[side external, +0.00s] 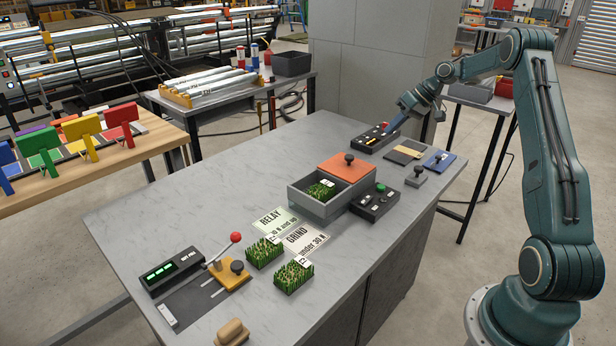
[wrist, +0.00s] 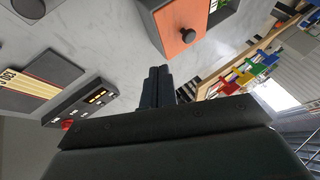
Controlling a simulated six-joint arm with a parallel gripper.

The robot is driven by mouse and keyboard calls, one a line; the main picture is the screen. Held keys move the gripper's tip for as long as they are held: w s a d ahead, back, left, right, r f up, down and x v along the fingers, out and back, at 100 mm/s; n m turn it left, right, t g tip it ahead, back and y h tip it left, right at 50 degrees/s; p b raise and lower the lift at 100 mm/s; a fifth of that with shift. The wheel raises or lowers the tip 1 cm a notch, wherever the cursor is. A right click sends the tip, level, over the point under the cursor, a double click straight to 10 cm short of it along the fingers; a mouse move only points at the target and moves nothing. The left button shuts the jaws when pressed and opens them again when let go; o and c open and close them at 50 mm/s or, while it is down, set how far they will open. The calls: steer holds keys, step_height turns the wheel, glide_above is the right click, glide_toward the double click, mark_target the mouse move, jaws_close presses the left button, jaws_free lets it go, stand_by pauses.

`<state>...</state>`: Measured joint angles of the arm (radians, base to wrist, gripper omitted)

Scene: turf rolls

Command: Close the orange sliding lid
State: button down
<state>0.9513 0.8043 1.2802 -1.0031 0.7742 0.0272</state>
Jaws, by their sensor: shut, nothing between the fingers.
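The orange sliding lid (side external: 347,168) with a dark knob (side external: 349,158) covers the back right part of a grey box (side external: 320,207). The front left part of the box is open, and a tagged turf piece (side external: 321,190) lies inside it. The lid also shows at the top of the wrist view (wrist: 178,22), with its knob (wrist: 188,36). My gripper (side external: 390,130) is behind and right of the box, near a dark control box (side external: 375,138), apart from the lid. Its fingers (wrist: 158,72) are shut with nothing between them.
A dark panel with a green button (side external: 375,202) stands against the box's right side. Pads (side external: 404,154) and a blue plate (side external: 440,161) lie at the right. Label cards (side external: 306,238) and two turf pieces (side external: 293,275) lie in front.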

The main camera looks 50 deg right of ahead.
glide_toward(360, 164)
steer(key=w+d+f, duration=0.1)
steer(key=w+f, duration=0.2)
steer(key=w, duration=0.1)
steer(key=shift+w+a+f, duration=0.1)
steer(key=shift+w+a, duration=0.05)
steer(key=shift+a, duration=0.45)
steer(key=shift+w+a+f, duration=0.1)
steer(key=shift+w+a, duration=0.1)
steer(key=shift+a, duration=0.45)
steer(key=shift+w+a+f, duration=0.1)
steer(key=shift+w+a, duration=0.05)
steer(key=shift+a, duration=0.45)
steer(key=shift+a, duration=0.1)
steer(key=shift+a, duration=0.25)
steer(key=a, duration=1.2)
steer(key=shift+a, duration=0.1)
